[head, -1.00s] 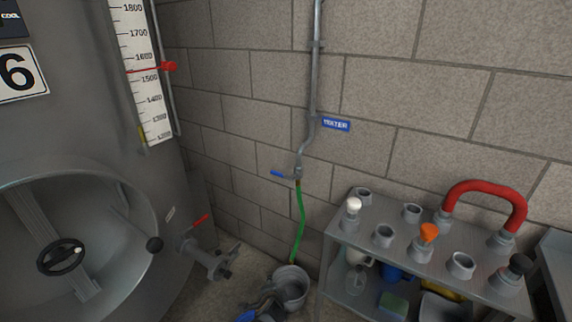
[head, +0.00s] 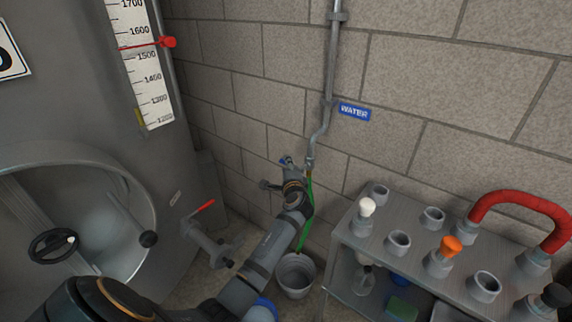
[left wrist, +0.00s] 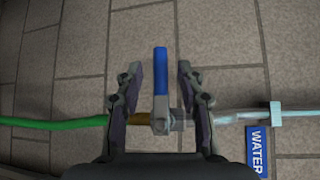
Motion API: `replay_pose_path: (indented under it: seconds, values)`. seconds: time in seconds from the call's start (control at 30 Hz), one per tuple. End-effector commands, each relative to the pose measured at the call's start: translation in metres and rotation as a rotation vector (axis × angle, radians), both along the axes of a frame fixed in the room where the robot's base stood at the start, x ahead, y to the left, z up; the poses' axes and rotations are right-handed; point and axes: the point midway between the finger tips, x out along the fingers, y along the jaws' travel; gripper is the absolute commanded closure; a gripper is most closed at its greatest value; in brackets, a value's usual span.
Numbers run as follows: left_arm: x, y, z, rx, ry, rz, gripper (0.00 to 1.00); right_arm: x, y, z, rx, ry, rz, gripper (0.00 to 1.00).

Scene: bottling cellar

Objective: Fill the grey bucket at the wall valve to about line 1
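The grey bucket (head: 297,289) stands upright on the floor below the wall valve; its lines are too small to read. The green hose (head: 308,205) runs from the valve down towards the bucket, partly hidden by my left arm. It also shows in the left wrist view (left wrist: 60,124). My left gripper (head: 284,173) is up at the valve. In the left wrist view its fingers (left wrist: 159,75) are open on either side of the blue valve lever (left wrist: 160,68), with gaps on both sides. The lever lies crosswise to the pipe. My right gripper is not in view.
A grey metal pipe (head: 334,60) runs up the wall by a blue WATER sign (head: 355,112). A shelf rack (head: 405,260) with fittings and a red hose (head: 520,203) stands at the right. A tank with a red-handled outlet (head: 213,245) is at the left.

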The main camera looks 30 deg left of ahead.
Motion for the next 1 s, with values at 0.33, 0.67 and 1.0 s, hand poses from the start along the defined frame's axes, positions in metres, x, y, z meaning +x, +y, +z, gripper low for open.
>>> replay_pose_path:
  seconds: [0.33,0.67,1.0]
  values:
    - [0.023,0.02,-0.004,0.0,-0.001,0.0,0.62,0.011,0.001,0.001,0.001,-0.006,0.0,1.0]
    - [0.023,0.02,-0.004,0.0,0.0,-0.001,0.82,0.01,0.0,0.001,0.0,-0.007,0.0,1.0]
    - [0.023,0.02,-0.005,-0.001,0.001,-0.001,1.0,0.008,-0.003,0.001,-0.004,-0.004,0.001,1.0]
